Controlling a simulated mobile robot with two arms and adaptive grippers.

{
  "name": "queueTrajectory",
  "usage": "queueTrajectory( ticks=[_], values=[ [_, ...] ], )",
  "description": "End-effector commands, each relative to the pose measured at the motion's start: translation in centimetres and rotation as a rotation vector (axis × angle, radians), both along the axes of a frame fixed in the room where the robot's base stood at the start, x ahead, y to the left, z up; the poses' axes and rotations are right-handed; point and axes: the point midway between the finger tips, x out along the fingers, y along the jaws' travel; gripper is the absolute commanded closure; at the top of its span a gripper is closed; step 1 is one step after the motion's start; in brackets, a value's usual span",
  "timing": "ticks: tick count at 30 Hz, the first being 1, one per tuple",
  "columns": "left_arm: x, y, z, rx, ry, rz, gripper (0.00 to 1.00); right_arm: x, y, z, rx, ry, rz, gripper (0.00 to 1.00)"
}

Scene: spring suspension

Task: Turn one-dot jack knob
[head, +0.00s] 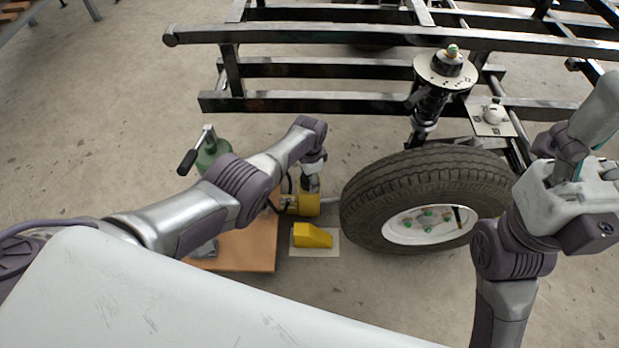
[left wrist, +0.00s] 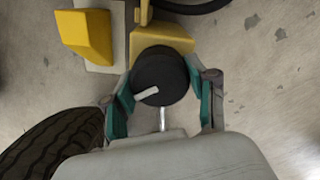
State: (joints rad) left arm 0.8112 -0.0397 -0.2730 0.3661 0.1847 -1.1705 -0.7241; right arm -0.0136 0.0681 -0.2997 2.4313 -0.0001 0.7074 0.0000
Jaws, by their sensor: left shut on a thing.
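A yellow jack (head: 307,203) stands on the floor left of the tire. It also shows in the left wrist view (left wrist: 160,38), with a round black knob (left wrist: 157,64) bearing a pale line. My left gripper (head: 311,180) reaches down over this jack. In the left wrist view its two teal-lined fingers are on either side of the knob, shut on it. I cannot make out a dot marking. My right gripper (head: 585,140) is raised at the right edge of the head view, away from the jack; its opening is unclear.
A yellow wedge (head: 313,236) on a pale plate sits beside the jack, close to the tire (head: 362,205). A black frame (head: 310,103) and a strut (head: 430,105) stand behind. A green device with a handle (head: 188,162) is at left, near a brown board (head: 250,252).

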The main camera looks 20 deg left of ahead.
Motion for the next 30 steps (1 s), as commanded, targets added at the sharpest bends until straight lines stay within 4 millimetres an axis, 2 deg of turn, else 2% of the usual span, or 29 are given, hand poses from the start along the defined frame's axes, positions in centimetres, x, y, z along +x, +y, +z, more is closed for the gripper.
queueTrajectory(
  ticks=[6,13,30],
  values=[
    [0.00,-0.06,0.02,-0.001,-0.001,-0.144,0.78,-0.01,0.00,0.00,0.000,0.000,0.000,0.30],
    [-0.01,-0.07,0.02,-0.001,-0.001,-0.234,0.78,-0.02,0.00,0.01,0.000,-0.001,0.000,0.30],
    [0.01,-0.09,0.04,-0.001,-0.001,-0.269,0.78,-0.05,0.01,0.05,0.000,-0.002,0.000,0.30]
  ],
)
